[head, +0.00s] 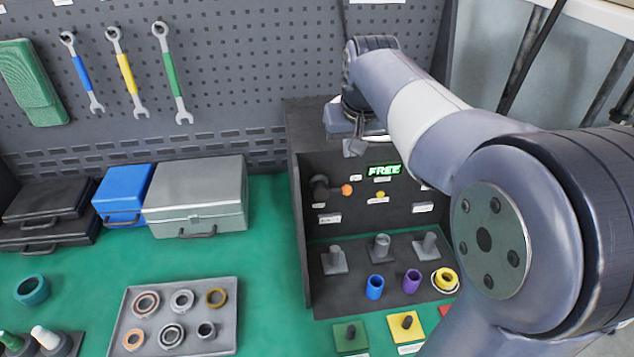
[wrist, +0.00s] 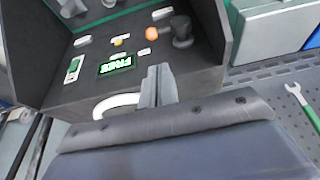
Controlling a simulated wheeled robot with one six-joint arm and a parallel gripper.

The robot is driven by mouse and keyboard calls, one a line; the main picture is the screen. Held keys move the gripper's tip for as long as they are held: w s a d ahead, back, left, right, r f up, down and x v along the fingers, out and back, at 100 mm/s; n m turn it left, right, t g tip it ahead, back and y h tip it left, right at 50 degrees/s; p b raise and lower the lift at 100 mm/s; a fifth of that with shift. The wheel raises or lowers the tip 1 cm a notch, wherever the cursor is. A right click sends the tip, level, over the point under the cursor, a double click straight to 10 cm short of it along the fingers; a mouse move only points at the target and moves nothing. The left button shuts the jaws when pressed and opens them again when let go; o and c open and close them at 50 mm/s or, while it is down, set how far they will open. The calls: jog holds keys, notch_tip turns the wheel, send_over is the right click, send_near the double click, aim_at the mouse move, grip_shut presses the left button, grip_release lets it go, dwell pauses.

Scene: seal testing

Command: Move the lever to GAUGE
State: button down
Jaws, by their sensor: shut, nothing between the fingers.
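The lever (head: 346,190) has an orange knob on a dark hub, at the left of the dark test panel (head: 345,215). In the head view it points right. It also shows in the wrist view (wrist: 151,33), with its hub to the right of the knob. A green lit display (head: 384,170) reads FREE; it shows upside down in the wrist view (wrist: 117,64). Small labels near the lever are too small to read. My gripper (head: 354,147) is shut and empty, above the lever and apart from it. In the wrist view its fingers (wrist: 158,75) are together.
A small yellow knob (head: 380,194) sits right of the lever. Grey posts (head: 381,246) and blue, purple and yellow rings (head: 412,281) stand in front. Side walls enclose the panel. A white curved piece (wrist: 112,103) is near my fingers. A ring tray (head: 232,325) lies left.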

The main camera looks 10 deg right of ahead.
jog(key=shift+s+r, duration=0.1)
jog(key=shift+r, duration=0.15)
jog(key=x, duration=0.4)
jog(key=p+x, duration=0.1)
jog(key=x, duration=0.4)
jog(key=p+x, duration=0.1)
jog(key=x, duration=0.4)
jog(key=shift+s+f, duration=0.1)
jog(key=shift+s, duration=0.2)
